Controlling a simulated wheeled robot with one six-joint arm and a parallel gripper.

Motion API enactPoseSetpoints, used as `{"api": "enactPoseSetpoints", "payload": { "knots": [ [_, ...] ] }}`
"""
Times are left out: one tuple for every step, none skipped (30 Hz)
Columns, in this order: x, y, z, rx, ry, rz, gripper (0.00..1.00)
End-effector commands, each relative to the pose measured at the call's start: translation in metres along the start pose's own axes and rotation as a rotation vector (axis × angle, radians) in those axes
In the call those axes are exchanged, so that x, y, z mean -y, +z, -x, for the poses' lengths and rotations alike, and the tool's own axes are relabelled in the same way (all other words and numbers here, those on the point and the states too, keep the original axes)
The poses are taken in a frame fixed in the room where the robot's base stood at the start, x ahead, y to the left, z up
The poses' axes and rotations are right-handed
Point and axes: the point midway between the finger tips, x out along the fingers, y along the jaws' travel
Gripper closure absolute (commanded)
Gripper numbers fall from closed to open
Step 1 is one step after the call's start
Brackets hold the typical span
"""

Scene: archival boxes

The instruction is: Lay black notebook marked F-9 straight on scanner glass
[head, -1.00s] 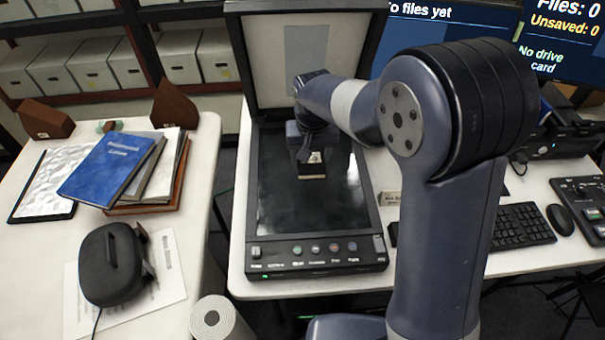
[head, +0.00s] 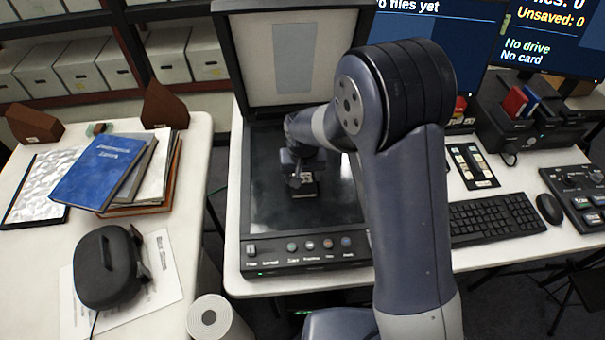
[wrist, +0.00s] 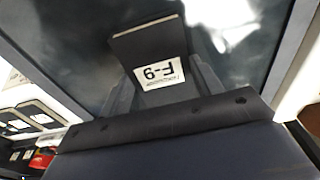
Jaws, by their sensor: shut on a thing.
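The small black notebook (head: 306,191) carries a white label reading F-9, which shows upside down in the wrist view (wrist: 147,45). My gripper (head: 303,178) is shut on it over the middle of the scanner glass (head: 270,205). In the wrist view my gripper (wrist: 165,84) holds the notebook by its labelled end, with the dark glass behind it. The notebook looks roughly in line with the glass in the head view. I cannot tell whether it touches the glass or hangs just above it. The scanner lid (head: 292,60) stands open.
A button panel (head: 305,252) runs along the scanner's front. On the left table are a blue book (head: 100,170) on a stack and a black case (head: 108,268). A keyboard (head: 495,218), mouse (head: 549,209) and card dock (head: 515,125) stand to the right.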

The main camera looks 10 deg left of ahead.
Motion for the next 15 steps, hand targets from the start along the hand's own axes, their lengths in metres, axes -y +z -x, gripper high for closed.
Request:
{"api": "enactPoseSetpoints", "payload": {
  "knots": [
    [0.0,0.0004,-0.0034,0.0,0.0,0.0,0.63],
    [0.0,0.0003,-0.0024,0.0,0.0,0.0,0.37],
    [0.0,0.0002,-0.0017,0.0,0.0,0.0,0.34],
    [0.0,0.0002,-0.0017,0.0,0.0,0.0,0.31],
    [0.0,0.0002,-0.0017,0.0,0.0,0.0,0.29],
    [0.0,0.0002,-0.0016,0.0,0.0,0.0,0.26],
    [0.0,0.0002,-0.0016,0.0,0.0,0.0,0.23],
    [0.0,0.0002,-0.0016,0.0,0.0,0.0,0.21],
    [0.0,0.0002,-0.0016,0.0,0.0,0.0,0.18],
    [0.0,0.0002,-0.0015,0.0,0.0,0.0,0.17],
    [0.0,0.0002,-0.0015,0.0,0.0,0.0,0.17],
    [0.0,0.0002,-0.0015,0.0,0.0,0.0,0.17],
    [0.0,0.0002,-0.0015,0.0,0.0,0.0,0.17],
    [0.0,0.0002,-0.0015,0.0,0.0,0.0,0.17],
    [0.0,0.0002,-0.0014,0.0,0.0,0.0,0.17]
  ]
}}
